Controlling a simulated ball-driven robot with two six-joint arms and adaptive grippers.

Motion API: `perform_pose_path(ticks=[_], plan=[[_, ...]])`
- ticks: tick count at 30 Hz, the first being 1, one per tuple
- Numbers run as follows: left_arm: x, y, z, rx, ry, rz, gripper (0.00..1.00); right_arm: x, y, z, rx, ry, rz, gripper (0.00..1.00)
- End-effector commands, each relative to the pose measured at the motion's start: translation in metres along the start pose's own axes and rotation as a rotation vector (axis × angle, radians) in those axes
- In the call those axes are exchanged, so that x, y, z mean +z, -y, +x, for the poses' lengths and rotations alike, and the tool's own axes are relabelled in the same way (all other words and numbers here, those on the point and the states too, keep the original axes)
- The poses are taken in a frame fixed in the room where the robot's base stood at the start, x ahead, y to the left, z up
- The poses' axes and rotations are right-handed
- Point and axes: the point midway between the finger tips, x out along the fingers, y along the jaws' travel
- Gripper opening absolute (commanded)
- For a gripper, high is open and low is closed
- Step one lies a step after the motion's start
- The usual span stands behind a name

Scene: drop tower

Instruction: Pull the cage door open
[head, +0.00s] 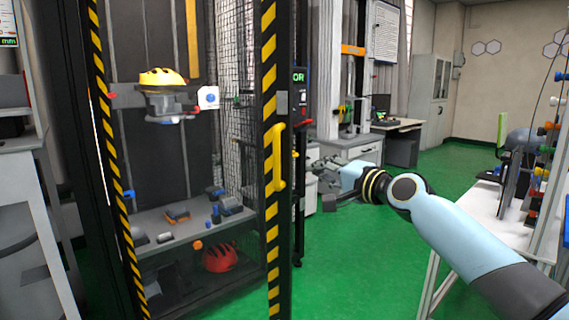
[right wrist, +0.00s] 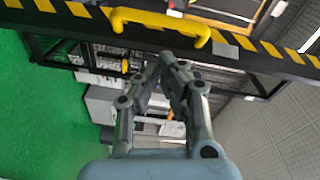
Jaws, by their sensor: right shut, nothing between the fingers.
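The cage door (head: 269,75) is a tall frame with black and yellow stripes, its right upright standing in the middle of the head view. A yellow bar handle (head: 275,157) is fixed upright on it. My right gripper (head: 322,178) is to the right of the handle, apart from it. In the right wrist view the fingers (right wrist: 166,62) are shut and empty, with the handle (right wrist: 160,22) beyond their tips near the top edge. I cannot tell whether the door is fully closed or slightly ajar. My left gripper is out of view.
Inside the cage a yellow helmet (head: 162,78) sits on a carrier, and a red helmet (head: 219,257) lies low down. A white bench (head: 487,205) stands at the right, near my right arm. Green floor (head: 365,250) is clear between cage and bench.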

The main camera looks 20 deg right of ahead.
Motion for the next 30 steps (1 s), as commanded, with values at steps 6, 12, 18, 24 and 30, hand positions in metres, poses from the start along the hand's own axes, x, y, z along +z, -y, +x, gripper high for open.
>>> perform_pose_path(ticks=[6,12,18,24,30], plan=[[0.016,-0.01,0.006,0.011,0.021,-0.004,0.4,-0.002,0.029,-0.011,-0.041,0.082,0.22,0.0],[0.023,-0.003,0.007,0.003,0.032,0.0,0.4,0.0,0.034,0.014,-0.045,0.085,0.232,0.0],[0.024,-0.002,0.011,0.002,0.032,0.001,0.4,0.003,0.035,0.058,-0.045,0.083,0.231,0.0],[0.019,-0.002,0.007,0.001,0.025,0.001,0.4,0.014,0.039,0.083,-0.041,0.085,0.227,0.0],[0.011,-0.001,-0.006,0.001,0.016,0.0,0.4,0.035,0.045,0.072,-0.043,0.084,0.225,0.0]])
